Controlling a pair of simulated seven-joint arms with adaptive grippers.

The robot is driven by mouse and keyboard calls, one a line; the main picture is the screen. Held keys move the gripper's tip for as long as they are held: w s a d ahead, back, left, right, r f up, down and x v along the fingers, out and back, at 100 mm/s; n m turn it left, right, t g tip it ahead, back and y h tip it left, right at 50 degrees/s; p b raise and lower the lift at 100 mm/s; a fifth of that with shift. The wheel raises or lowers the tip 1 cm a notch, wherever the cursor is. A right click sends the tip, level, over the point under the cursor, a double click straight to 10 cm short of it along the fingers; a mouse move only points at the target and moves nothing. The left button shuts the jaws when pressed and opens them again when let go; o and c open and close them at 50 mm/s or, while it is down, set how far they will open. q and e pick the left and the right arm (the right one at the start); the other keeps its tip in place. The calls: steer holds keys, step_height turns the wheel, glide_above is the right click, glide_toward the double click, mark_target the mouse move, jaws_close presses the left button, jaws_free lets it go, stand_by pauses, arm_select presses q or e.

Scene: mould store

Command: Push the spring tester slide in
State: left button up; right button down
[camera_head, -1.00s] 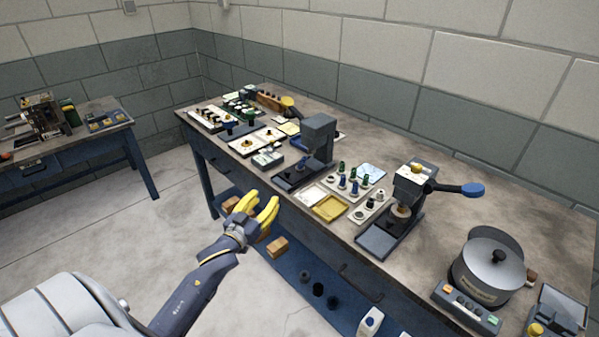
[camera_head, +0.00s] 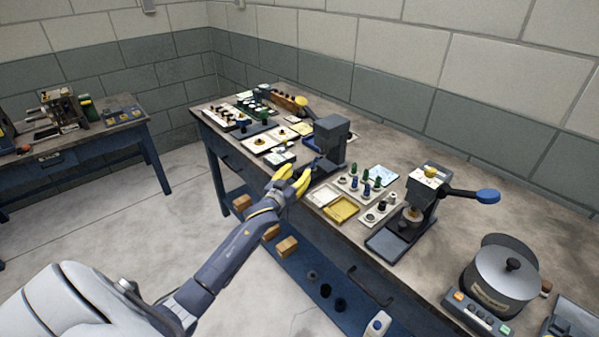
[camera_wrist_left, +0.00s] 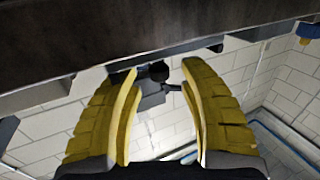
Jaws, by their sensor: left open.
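A dark grey upright device (camera_head: 330,138), which appears to be the spring tester, stands near the front edge of the bench. Its low dark base has a small blue part (camera_head: 315,163) in front of the column. The slide itself is hard to make out, partly behind my fingers. My left gripper (camera_head: 294,177) has yellow fingers and is at the front edge of the bench, just in front of that base. It is open. In the left wrist view, a dark round knob (camera_wrist_left: 159,70) and a grey block (camera_wrist_left: 151,93) show between the spread fingers, with no clear contact. My right gripper is not in view.
White and yellow trays (camera_head: 342,209) and a rack of small coloured pieces (camera_head: 365,187) lie to the right. Beyond them stand a press with a blue-knobbed lever (camera_head: 425,190) and a lidded pot (camera_head: 503,272). Small parts trays (camera_head: 270,138) lie left of the device.

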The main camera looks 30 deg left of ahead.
arm_select(q)
steer(key=shift+w, duration=0.8)
steer(key=shift+c, duration=0.4)
jaws_close()
